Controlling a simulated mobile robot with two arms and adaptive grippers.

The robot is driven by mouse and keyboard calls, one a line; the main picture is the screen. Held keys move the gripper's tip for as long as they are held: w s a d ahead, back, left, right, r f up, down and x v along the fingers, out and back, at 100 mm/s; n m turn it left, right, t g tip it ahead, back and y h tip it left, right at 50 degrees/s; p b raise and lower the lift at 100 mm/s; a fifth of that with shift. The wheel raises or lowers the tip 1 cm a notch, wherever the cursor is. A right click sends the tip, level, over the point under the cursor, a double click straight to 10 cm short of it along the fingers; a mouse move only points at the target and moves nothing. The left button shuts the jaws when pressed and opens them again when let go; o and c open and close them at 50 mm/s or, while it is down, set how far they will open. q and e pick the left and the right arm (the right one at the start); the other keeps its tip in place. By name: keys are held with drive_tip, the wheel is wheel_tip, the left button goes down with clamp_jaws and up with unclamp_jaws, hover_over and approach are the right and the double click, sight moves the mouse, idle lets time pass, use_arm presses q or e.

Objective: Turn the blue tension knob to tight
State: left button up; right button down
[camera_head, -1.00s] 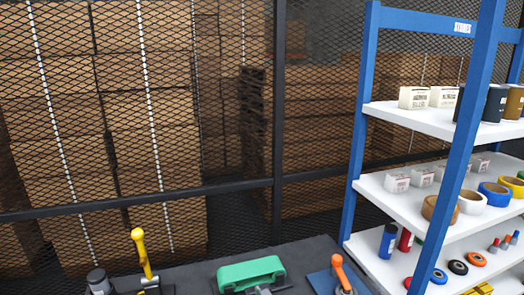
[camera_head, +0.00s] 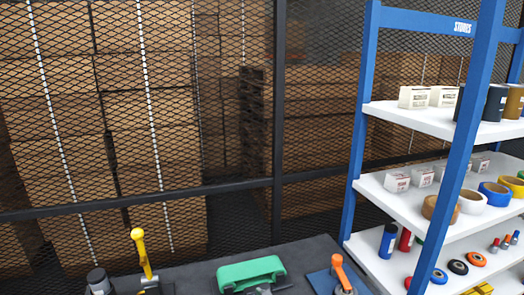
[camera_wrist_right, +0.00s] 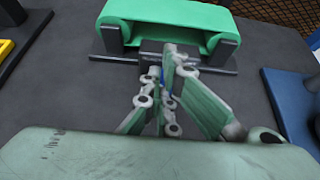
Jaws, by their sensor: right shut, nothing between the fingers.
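The green belt unit (camera_wrist_right: 170,18) stands on the dark bench top in the right wrist view, with dark end posts and a dark bar along its near side. It also shows at the bottom of the head view (camera_head: 250,272). My right gripper (camera_wrist_right: 168,62) points at the middle of the unit's near side, with its fingers close together and nothing held. A small blue patch (camera_wrist_right: 162,76), perhaps the tension knob, shows between the fingers. The fingers hide most of it, so its setting and any contact cannot be told. My left gripper is not in view.
An orange-handled clamp (camera_head: 341,272) on a blue base stands right of the green unit. A yellow-handled clamp (camera_head: 142,255) stands to its left. A blue-framed shelf (camera_head: 400,215) with tapes and bottles rises at the right. A mesh fence (camera_head: 180,195) closes off the back.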

drive_tip(key=shift+d+f, duration=0.15)
drive_tip(key=shift+f, duration=0.05)
idle(0.4)
drive_tip(key=shift+d+p, duration=0.1)
drive_tip(key=shift+p, duration=0.2)
